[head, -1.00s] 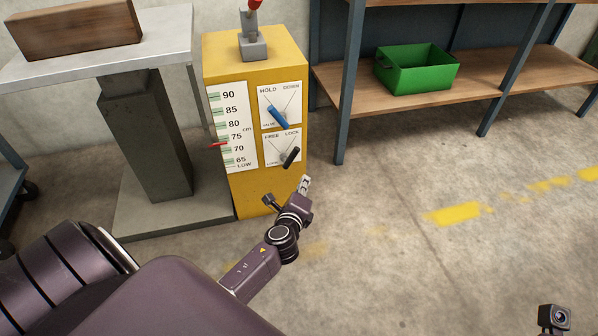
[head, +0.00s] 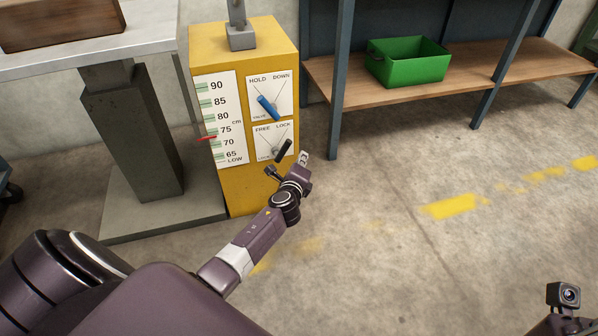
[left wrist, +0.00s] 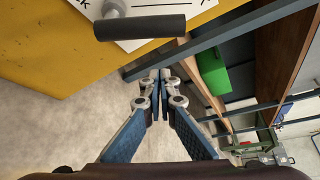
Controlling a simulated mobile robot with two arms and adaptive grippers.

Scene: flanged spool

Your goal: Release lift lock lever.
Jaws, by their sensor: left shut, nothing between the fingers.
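The lock lever (head: 284,150) is a short black handle on the lower FREE/LOCK plate of the yellow lift unit (head: 255,190). It tilts up and right, toward the word LOCK. In the left wrist view the black lever (left wrist: 140,27) crosses the upper left, in front of the white plate. My left gripper (head: 304,158) is just right of the lever and slightly lower, apart from it. In the left wrist view its fingertips (left wrist: 160,75) meet with nothing between them, below and right of the lever. My right gripper does not show.
A blue lever (head: 268,107) sits on the HOLD/DOWN plate above. A height scale (head: 218,120) with a red pointer is on the left. The lift table (head: 130,55) stands left. A shelf with a green bin (head: 408,62) stands behind right. The floor to the right is clear.

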